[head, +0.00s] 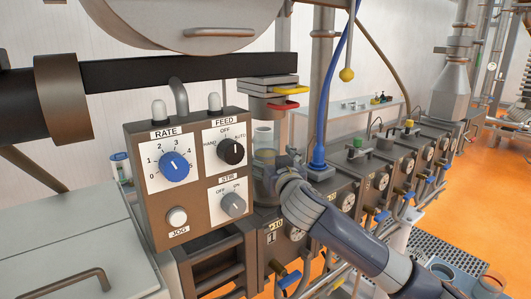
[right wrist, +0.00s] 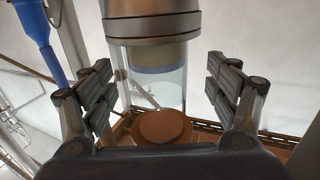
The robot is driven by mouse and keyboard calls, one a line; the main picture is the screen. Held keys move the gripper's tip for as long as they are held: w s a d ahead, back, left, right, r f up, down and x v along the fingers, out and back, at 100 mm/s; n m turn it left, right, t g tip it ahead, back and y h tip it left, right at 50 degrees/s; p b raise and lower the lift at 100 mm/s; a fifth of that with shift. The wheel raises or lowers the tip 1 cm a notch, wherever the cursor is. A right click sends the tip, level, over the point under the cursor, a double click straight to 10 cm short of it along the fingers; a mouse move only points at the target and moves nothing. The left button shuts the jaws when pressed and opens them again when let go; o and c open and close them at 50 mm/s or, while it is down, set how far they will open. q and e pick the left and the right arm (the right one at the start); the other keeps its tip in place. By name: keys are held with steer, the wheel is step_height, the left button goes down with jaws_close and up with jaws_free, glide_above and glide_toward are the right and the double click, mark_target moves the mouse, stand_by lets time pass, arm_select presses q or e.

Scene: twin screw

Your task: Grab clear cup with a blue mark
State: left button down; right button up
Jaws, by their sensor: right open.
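A small pale cup (head: 120,167) with blue and green on it stands at the left, partly hidden behind the control box; I cannot tell if it is clear. A clear cylinder (head: 263,140) stands under the feeder outlet in the head view. In the right wrist view the clear cylinder (right wrist: 158,88) shows a blue band near its top, below a metal collar. My right gripper (right wrist: 164,92) is open, with one finger on each side of the cylinder in that picture; contact is not visible. In the head view my right gripper (head: 272,180) is at the cylinder's lower part, its fingers mostly hidden.
The control box (head: 190,180) with knobs stands left of the cylinder. A blue-ended pipe (head: 319,150) rises just right of my right gripper. A row of barrel blocks (head: 350,165) runs to the back right. Orange floor (head: 445,220) is open at right.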

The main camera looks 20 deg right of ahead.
mark_target(270, 153)
steer(key=shift+w+d+r+p, duration=0.15)
steer(key=shift+w+r+p, duration=0.15)
steer(key=shift+w+p, duration=0.3)
steer(key=shift+w+d+r+p, duration=0.15)
steer(key=shift+w+r+p, duration=0.15)
steer(key=shift+w+p, duration=0.3)
steer(key=shift+w+f, duration=0.25)
steer(key=shift+w, duration=0.95)
steer(key=shift+c, duration=1.1)
arm_select(q)
steer(key=r, duration=0.1)
steer(key=w+r, duration=0.1)
steer(key=r, duration=0.1)
steer(key=shift+w+a+r, duration=0.15)
steer(key=shift+w+a, duration=0.1)
arm_select(e)
steer(key=c, duration=1.1)
